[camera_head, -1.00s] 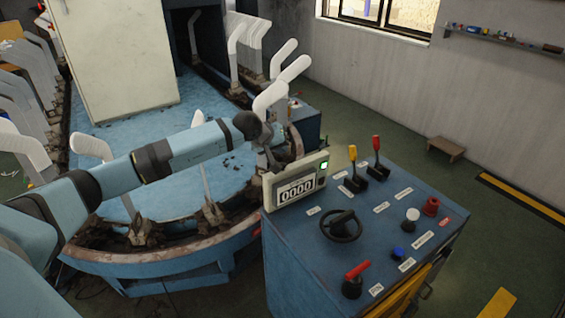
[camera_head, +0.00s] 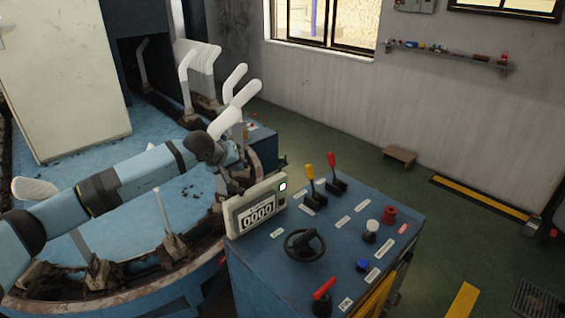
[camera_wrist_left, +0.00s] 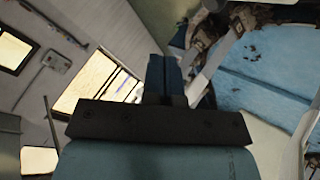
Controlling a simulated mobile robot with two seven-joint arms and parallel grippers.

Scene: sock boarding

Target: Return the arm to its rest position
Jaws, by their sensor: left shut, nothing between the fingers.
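My left arm comes in from the left in the head view, over the blue round platform of the machine (camera_head: 140,215). My left gripper (camera_head: 236,180) is at its end, behind the counter box and beside the white sock forms (camera_head: 235,108). In the left wrist view the gripper (camera_wrist_left: 165,75) shows as two blue fingers pressed together, with nothing between them. My right gripper is in neither view.
A blue control console (camera_head: 330,235) with levers, knobs and a handwheel (camera_head: 305,245) stands in front of the gripper. Its counter box (camera_head: 257,207) reads 0000. A small stool (camera_head: 398,156) stands by the wall. The green floor to the right is mostly clear.

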